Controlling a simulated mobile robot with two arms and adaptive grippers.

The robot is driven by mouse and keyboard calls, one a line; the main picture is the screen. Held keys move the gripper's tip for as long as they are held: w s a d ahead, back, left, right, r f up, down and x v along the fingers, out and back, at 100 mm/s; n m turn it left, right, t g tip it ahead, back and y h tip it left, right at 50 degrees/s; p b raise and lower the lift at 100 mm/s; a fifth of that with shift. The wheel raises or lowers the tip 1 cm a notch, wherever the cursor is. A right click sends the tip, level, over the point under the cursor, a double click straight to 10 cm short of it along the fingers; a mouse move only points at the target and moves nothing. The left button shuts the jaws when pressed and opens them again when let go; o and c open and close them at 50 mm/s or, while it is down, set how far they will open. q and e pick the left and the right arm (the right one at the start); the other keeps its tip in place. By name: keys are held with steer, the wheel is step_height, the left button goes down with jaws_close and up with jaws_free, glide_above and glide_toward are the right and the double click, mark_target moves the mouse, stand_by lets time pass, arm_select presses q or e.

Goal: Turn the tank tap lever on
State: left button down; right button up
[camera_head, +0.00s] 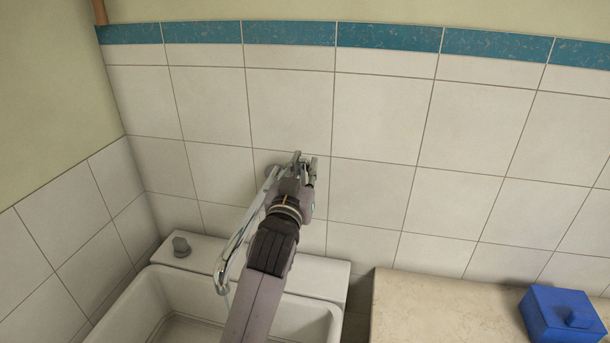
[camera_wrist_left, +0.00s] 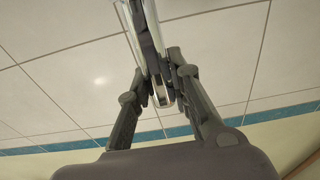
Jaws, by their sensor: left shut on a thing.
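The chrome tap (camera_head: 234,248) is fixed to the tiled wall, and its long spout reaches down and left over the white basin (camera_head: 310,278). My left gripper (camera_head: 305,163) is at the wall end of the tap, right of the spout, and hides most of the tap body and the lever in the head view. In the left wrist view my left gripper (camera_wrist_left: 160,72) has its fingers closed on both sides of a slim chrome lever (camera_wrist_left: 161,94). The exact angle of the lever is hard to tell. My right gripper is not in view.
A small grey knob (camera_head: 180,246) stands on the basin's back ledge at the left. A blue box (camera_head: 560,318) sits on the beige counter (camera_head: 440,302) at the right. White tiled walls close in behind and at the left.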

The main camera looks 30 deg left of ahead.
arm_select(q)
steer(key=b, duration=0.1)
steer(key=s+f+t+b, duration=0.1)
steer(key=b, duration=0.1)
steer(key=shift+s+d+t, duration=0.15)
steer(key=shift+s+t, duration=0.05)
steer(key=shift+t, duration=0.1)
steer(key=shift+s+r+y+b, duration=0.15)
steer(key=shift+r+y+b, duration=0.05)
steer(key=shift+y+b, duration=0.15)
steer(key=shift+r, duration=0.1)
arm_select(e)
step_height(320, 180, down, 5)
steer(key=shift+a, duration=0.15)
arm_select(q)
steer(key=c, duration=1.5)
jaws_free()
steer(key=shift+o, duration=0.3)
steer(key=v, duration=1.2)
steer(key=shift+f, duration=0.2)
